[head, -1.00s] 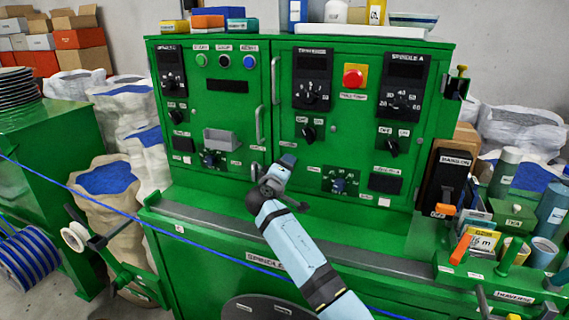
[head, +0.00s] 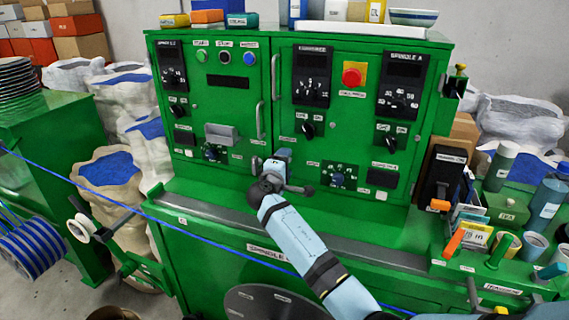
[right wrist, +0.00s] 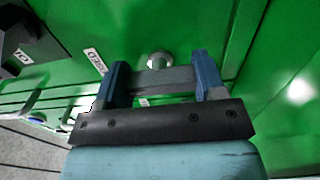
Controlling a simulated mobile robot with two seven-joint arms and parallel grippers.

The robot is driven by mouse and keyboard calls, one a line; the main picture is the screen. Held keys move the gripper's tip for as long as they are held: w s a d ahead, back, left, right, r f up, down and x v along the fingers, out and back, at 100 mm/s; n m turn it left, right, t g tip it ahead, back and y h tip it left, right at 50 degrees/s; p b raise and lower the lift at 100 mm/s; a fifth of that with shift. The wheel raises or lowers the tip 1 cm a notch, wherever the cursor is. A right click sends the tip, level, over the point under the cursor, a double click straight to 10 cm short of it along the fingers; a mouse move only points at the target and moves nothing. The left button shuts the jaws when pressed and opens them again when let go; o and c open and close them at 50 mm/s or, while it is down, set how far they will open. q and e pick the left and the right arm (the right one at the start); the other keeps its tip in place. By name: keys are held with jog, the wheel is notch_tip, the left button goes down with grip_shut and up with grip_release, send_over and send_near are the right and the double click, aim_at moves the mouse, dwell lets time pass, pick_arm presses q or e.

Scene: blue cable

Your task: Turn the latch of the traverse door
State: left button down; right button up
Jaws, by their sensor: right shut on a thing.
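The traverse door (head: 338,130) is a green cabinet door with a dial panel and a red stop button. My right gripper (head: 284,154) is at its lower left edge in the head view. In the right wrist view the gripper (right wrist: 160,68) is shut on the latch, a grey bar (right wrist: 160,82) with a round silver boss (right wrist: 158,60), held between two blue fingers. A white label ending in "SED" (right wrist: 96,61) is left of it. In the head view the gripper hides the latch. My left gripper is not in view.
A vertical handle (head: 274,78) is above the gripper. A grey-edged ledge (head: 360,233) runs below the doors. A blue cable (head: 120,202) crosses low in front. Bottles, boxes and an orange-handled lever (head: 453,243) crowd the right side.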

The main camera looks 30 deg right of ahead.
jog(key=o, duration=0.9)
jog(key=b+v, duration=0.2)
jog(key=v, duration=1.1)
jog(key=shift+s+a, duration=0.25)
jog(key=shift+a, duration=0.05)
